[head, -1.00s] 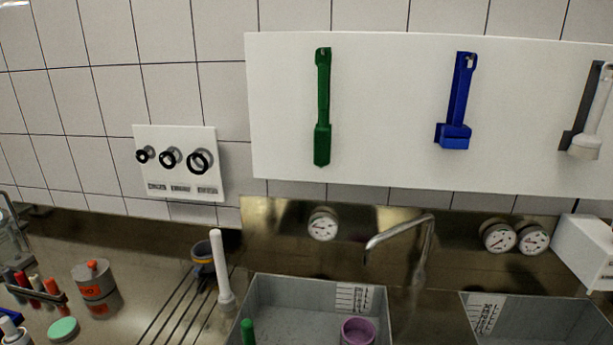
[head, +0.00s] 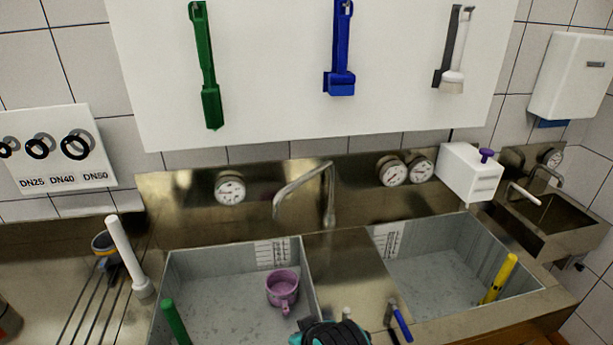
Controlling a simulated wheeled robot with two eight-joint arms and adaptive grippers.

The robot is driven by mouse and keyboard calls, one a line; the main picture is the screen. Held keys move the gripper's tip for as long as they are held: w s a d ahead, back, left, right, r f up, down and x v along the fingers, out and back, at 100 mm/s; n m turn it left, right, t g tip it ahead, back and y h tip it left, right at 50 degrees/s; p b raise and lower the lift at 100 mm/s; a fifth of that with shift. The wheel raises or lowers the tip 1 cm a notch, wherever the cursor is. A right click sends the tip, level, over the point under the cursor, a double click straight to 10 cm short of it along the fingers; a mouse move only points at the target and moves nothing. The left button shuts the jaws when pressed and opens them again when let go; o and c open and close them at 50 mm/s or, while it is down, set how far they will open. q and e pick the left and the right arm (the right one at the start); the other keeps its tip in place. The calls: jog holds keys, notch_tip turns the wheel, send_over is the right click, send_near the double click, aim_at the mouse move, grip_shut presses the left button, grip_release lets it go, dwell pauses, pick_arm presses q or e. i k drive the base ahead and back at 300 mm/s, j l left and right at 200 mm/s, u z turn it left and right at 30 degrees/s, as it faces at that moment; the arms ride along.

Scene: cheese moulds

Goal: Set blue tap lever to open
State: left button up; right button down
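The blue tap lever (head: 401,322) is at the front edge between the two sinks, low in the head view. It slants, its top end leaning up and left toward a small metal fitting. I cannot tell from this angle whether it stands open or closed. A pale, light-coloured knob or lever end (head: 347,313) shows to its left, partly hidden. The curved spout (head: 305,190) rises behind the sinks.
A black and teal object (head: 330,335), cut off by the bottom edge, sits just left of the blue lever. The left sink (head: 215,250) holds a purple cup (head: 282,287) and a green handle (head: 175,322). The right sink (head: 385,285) holds a yellow handle (head: 500,278).

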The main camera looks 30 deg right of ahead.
aim_at(392, 308)
jog(key=z, duration=1.85)
jog(key=k+l+u, duration=0.1)
jog(key=k, duration=0.2)
